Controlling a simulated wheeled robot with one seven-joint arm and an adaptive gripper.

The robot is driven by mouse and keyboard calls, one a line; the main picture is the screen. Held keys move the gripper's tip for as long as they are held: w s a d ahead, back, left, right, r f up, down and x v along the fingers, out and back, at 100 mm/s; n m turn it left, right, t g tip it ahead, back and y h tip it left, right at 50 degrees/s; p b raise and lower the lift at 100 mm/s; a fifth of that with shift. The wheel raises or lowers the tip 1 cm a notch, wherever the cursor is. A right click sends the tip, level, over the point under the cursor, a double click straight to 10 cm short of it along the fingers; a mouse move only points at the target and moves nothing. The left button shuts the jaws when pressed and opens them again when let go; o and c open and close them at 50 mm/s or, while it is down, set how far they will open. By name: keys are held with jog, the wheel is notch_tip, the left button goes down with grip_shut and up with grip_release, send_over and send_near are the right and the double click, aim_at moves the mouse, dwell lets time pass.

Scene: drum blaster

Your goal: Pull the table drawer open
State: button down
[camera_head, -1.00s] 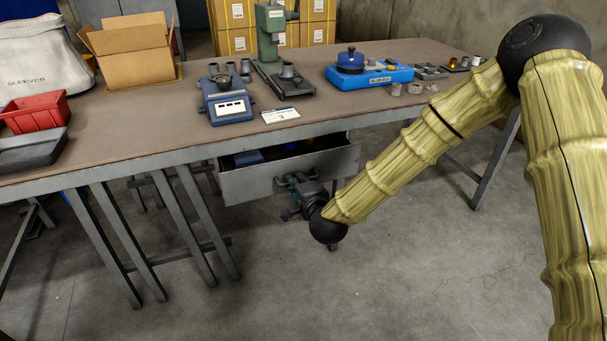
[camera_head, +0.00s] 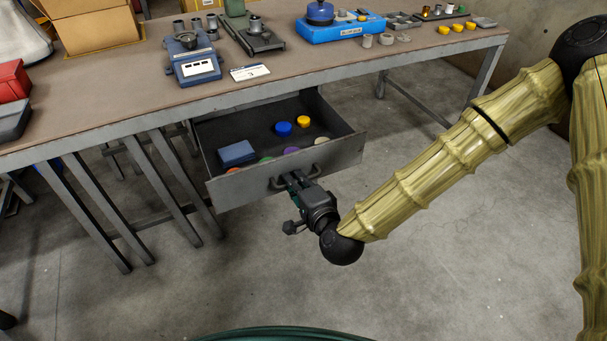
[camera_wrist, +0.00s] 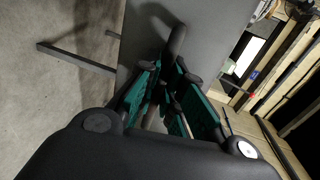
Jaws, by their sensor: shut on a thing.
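The table drawer (camera_head: 225,192) is grey metal and hangs under the table (camera_head: 120,138). It is pulled well out, and its inside shows. A dark bar handle (camera_head: 277,184) is on its front. My gripper (camera_head: 297,184) is shut on the handle in the head view. In the wrist view my gripper (camera_wrist: 170,92) has its green-padded fingers on both sides of the dark handle (camera_wrist: 178,40), against the drawer front (camera_wrist: 150,25). The drawer holds a blue box (camera_head: 237,153), a blue round cap (camera_head: 283,129), a yellow cap (camera_head: 303,121) and several other coloured round pieces.
The tabletop carries a blue scale (camera_head: 194,65), a blue tray (camera_head: 340,30), a red bin (camera_head: 8,82) and several small cups. Table legs (camera_head: 92,215) stand left of the drawer. The concrete floor (camera_head: 440,270) in front and right is clear.

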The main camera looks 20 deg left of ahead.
dwell(0.3)
jog(key=c, duration=1.5)
grip_release()
jog(key=shift+d, duration=0.1)
jog(key=shift+s, duration=0.1)
jog(key=shift+v, duration=3.7)
jog(key=shift+f, duration=0.1)
